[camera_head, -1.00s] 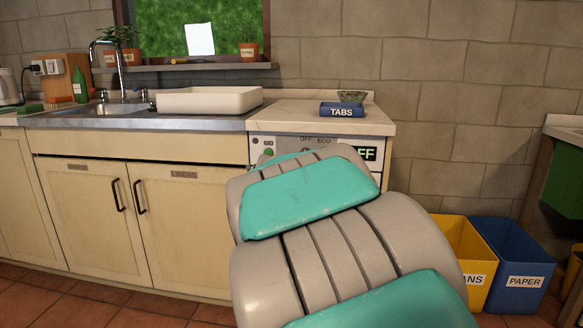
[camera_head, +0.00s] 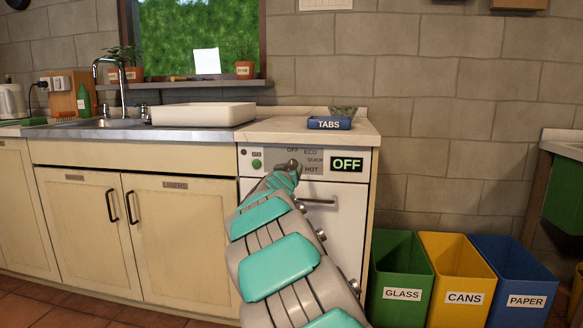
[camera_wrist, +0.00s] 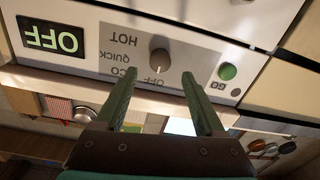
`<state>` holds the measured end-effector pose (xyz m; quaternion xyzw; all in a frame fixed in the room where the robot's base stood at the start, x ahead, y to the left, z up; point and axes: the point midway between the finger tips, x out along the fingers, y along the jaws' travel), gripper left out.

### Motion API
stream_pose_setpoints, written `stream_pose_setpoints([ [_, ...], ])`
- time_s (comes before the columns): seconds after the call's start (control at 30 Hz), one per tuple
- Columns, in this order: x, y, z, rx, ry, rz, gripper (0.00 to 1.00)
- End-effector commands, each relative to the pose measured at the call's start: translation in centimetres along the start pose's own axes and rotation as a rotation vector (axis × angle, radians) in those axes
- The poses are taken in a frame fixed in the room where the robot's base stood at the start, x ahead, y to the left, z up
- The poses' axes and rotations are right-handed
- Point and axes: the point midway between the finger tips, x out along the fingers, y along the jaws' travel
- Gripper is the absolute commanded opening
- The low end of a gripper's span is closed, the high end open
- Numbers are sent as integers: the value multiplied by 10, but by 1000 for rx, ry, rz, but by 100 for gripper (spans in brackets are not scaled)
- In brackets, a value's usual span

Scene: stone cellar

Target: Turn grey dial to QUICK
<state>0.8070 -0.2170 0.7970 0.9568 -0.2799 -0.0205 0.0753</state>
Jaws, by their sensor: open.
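The grey dial (camera_wrist: 160,58) sits on the light control panel of a white machine. The wrist view shows the panel upside down, with OFF, ECO, QUICK and HOT printed around the dial. The display (camera_head: 347,164) reads OFF in green. My gripper (camera_wrist: 159,76) is open, with its two green fingers pointing at the panel on either side of the dial in the picture; I cannot tell if they touch it. In the head view my wrist and arm cover the panel's lower middle, partly hiding the dial area.
A green button (camera_wrist: 227,72) marked GO is beside the dial. The machine's door handle (camera_head: 318,202) is just below the panel. A blue TABS box (camera_head: 329,123) lies on the worktop above. Glass (camera_head: 401,270), cans and paper bins stand on the floor at right.

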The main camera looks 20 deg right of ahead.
Motion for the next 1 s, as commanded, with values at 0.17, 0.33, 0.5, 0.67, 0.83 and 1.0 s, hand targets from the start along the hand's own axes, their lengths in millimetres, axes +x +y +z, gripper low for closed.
stream_pose_setpoints([
  [0.17, 23, 0, 0, 2, -2, -1, 71],
  [0.33, 38, 0, 2, 2, -5, -1, 71],
  [0.5, 44, 1, 2, 0, -4, 0, 71],
  [0.67, 45, 1, 2, 1, -3, 0, 71],
  [0.83, 45, 0, 2, 0, -3, 0, 68],
  [1.0, 45, 0, 2, 0, -3, -1, 49],
])
